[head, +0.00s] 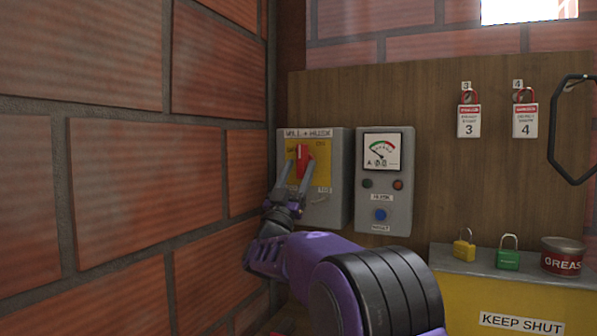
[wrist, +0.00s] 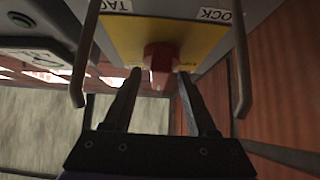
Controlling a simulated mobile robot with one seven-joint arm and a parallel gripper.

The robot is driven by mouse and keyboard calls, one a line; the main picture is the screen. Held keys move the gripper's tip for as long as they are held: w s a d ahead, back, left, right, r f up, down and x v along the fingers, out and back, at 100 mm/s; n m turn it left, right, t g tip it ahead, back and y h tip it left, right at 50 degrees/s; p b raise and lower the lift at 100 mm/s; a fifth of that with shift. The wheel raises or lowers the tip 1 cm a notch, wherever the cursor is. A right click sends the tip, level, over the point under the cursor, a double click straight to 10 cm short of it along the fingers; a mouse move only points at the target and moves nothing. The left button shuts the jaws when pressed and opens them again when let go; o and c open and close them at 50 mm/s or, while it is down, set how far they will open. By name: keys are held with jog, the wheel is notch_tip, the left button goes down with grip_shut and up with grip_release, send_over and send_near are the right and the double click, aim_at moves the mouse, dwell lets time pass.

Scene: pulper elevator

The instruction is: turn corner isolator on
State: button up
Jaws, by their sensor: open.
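The corner isolator is a grey box (head: 338,180) on the wooden board, next to the brick corner. Its red handle (head: 303,160) sits on a yellow plate (head: 323,173) and looks about upright; the small lettering is too blurred to read. My gripper (head: 296,172) is open in front of the handle, its fingers pointing up at it. In the wrist view, the red handle (wrist: 160,62) shows between the two open fingertips (wrist: 158,76), with a gap on each side. The fingers hide part of the plate in the head view.
A grey meter box (head: 370,210) with a blue button stands close to the right of the isolator. The brick wall (head: 130,180) is close on the left. Padlocks (head: 508,258) and a grease tin (head: 562,262) stand on a yellow box (head: 460,300) at lower right.

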jog(key=v, duration=1.7)
jog(key=shift+f, duration=0.2)
jog(key=shift+s, duration=0.1)
